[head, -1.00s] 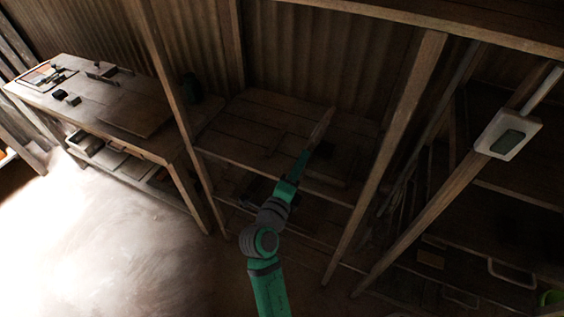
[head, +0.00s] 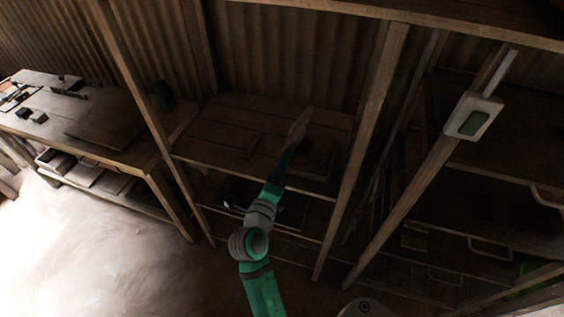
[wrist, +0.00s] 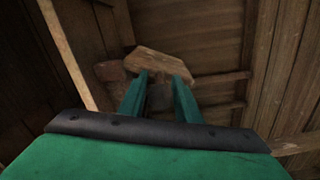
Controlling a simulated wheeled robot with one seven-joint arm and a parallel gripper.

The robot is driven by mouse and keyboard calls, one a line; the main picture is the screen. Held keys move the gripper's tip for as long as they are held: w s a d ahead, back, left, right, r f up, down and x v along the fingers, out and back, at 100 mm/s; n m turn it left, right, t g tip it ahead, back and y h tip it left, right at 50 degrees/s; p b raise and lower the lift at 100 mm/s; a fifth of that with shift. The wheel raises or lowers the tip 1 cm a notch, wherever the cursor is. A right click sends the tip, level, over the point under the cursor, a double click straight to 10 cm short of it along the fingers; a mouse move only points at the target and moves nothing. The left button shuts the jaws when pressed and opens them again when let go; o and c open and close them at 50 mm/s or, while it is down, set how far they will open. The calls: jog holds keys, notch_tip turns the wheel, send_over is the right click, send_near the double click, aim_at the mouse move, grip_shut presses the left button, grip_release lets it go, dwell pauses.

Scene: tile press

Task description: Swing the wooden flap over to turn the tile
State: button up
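The wooden flap (head: 299,127) stands tilted up above the shelf bench in the head view, just beyond the tip of my gripper (head: 286,158). In the wrist view the pale wooden flap (wrist: 160,64) spans across the ends of both green fingers of my gripper (wrist: 160,76). The fingers are apart. A small dark grey piece shows between them, and I cannot tell whether they grip it or the flap. A dark flat patch lies on the bench right of the flap in the head view; I cannot tell whether it is the tile.
Wooden posts (head: 365,140) stand either side of the bench (head: 235,125). A workbench (head: 85,125) with small dark items stands at left. Open pale floor (head: 90,240) lies at lower left.

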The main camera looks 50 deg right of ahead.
jog(key=shift+o, duration=0.6)
jog(key=shift+a, duration=0.3)
jog(key=v, duration=1)
jog(key=shift+s, duration=0.2)
jog(key=shift+w+a, duration=0.1)
